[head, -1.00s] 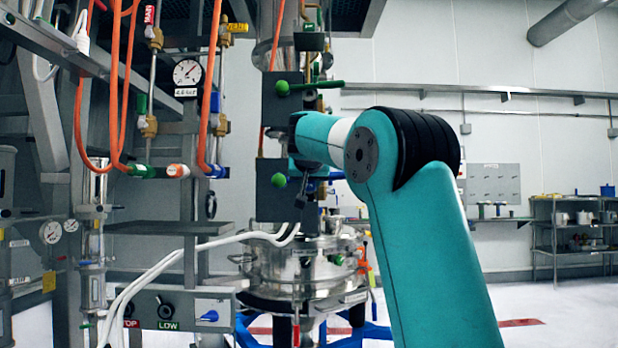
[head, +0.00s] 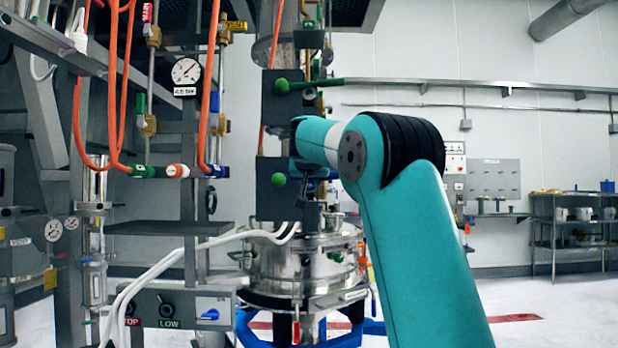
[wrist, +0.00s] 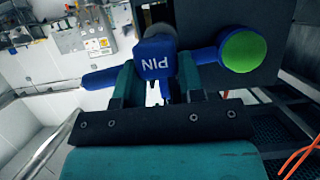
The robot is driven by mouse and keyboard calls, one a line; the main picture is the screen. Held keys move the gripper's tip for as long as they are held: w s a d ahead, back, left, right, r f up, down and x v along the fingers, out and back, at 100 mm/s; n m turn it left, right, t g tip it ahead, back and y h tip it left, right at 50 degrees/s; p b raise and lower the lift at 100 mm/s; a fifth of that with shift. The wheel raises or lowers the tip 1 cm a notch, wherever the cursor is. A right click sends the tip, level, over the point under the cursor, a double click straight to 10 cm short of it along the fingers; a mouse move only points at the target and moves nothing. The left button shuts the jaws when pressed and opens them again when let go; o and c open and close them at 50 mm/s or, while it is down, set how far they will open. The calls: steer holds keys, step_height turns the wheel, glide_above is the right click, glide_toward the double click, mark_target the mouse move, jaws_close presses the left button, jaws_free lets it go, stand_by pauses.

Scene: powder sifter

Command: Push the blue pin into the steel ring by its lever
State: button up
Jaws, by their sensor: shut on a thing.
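The blue pin (wrist: 156,60), lettered "PIN" upside down in the wrist view, sits between the fingers of my gripper (wrist: 158,84). A blue bar (wrist: 100,78) sticks out to its left. A blue arm with a round green end (wrist: 243,50) sticks out to its right. My gripper is shut on the blue piece. In the head view my gripper (head: 309,206) hangs in front of the dark lower block, over the steel vessel, and mostly hides the pin. I cannot make out the steel ring in either view.
A dark block (head: 284,190) with a green knob (head: 278,180) stands just left of my gripper. A lidded steel vessel (head: 300,262) is below, with white hoses (head: 215,242) beside it. Orange hoses (head: 205,90) hang at left. A shelf trolley (head: 575,230) stands far right.

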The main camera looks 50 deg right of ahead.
steer(key=shift+w+d, duration=0.25)
steer(key=shift+d, duration=0.05)
steer(key=o, duration=1.1)
steer(key=shift+c, duration=0.2)
steer(key=shift+s, duration=0.1)
steer(key=v, duration=1.7)
steer(key=shift+a, duration=0.25)
steer(key=shift+r, duration=0.1)
